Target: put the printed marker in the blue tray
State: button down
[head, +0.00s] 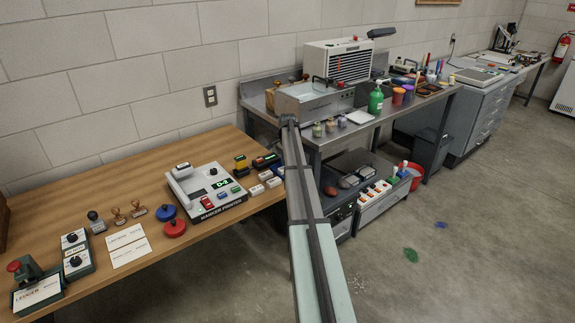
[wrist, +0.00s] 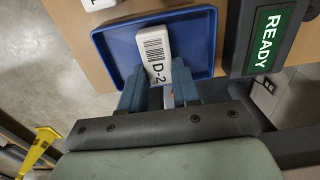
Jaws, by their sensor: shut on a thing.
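The printed marker (wrist: 155,52) is a white block with a barcode and "D-2" on its face. In the wrist view my gripper (wrist: 159,92) is shut on its near end, with one blue-grey finger on each side. The blue tray (wrist: 116,48) lies behind the marker on a wooden top, and the marker overlaps its inside. I cannot tell whether the marker touches the tray floor. No other thing shows inside the visible part of the tray.
In the wrist view, a dark unit with a green READY sign (wrist: 268,40) stands right of the tray, and a yellow floor sign (wrist: 40,147) is lower left. The head view shows a marker printer (head: 206,190) on a wooden table and a cluttered metal bench (head: 400,108).

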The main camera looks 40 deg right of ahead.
jog(key=shift+f, duration=0.1)
jog(key=c, duration=0.8)
grip_release()
notch_tip(320, 180, up, 12)
jog(key=shift+r, duration=0.1)
dwell(0.3)
